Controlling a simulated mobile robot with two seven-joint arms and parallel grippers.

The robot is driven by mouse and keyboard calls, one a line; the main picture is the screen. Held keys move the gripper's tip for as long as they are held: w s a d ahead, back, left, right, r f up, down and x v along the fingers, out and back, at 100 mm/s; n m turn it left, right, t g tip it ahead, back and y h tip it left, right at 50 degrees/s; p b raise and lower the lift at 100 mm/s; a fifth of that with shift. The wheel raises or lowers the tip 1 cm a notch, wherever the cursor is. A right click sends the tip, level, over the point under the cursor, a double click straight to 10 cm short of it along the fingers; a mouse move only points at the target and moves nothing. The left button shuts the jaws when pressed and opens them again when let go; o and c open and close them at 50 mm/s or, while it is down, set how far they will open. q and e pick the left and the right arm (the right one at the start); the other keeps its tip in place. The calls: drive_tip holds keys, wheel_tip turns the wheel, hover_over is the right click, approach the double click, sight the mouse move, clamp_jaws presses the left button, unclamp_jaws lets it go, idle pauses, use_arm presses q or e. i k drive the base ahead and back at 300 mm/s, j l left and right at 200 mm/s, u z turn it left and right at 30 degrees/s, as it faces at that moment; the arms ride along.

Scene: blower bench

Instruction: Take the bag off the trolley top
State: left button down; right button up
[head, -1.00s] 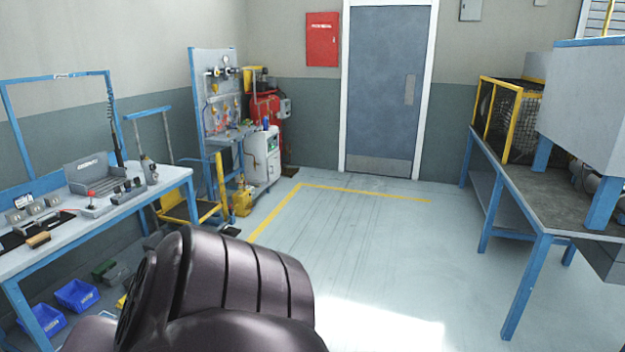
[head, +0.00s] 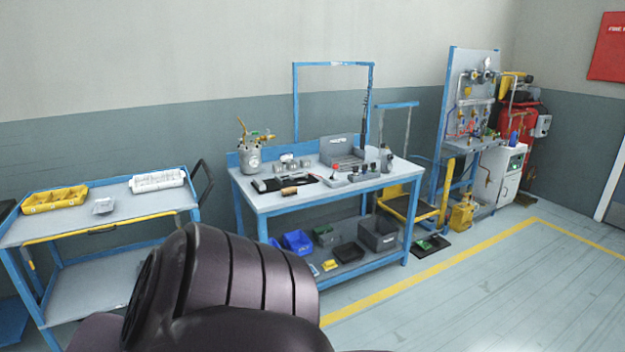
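The blue-framed trolley (head: 62,228) stands at the left of the head view with a grey top. On its top lie a yellow divided tray (head: 54,200), a small pale silvery item (head: 103,205) and a white ridged item (head: 158,181) at the right rear. The small silvery item may be the bag; it is too small to tell for sure. A dark part of my own body fills the bottom foreground and covers the floor right of the trolley. Neither gripper shows.
A workbench (head: 280,200) with tools and a metal canister (head: 252,160) stands right of the trolley, with blue bins (head: 297,242) on its lower shelf. A yellow step (head: 405,205) and tool panel stand beyond. The floor (head: 480,290) at right is clear.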

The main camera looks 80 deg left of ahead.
sight(103, 205)
drive_tip(key=u, duration=3.9)
drive_tip(key=i+j, duration=0.2)
drive_tip(key=i, duration=0.3)
drive_tip(key=i+j, duration=0.2)
drive_tip(key=i, duration=0.3)
drive_tip(key=i+j, duration=0.25)
drive_tip(key=i, duration=0.3)
drive_tip(key=i+j+u, duration=0.1)
drive_tip(key=i, duration=0.4)
drive_tip(key=i+j, duration=0.25)
drive_tip(key=i, duration=0.25)
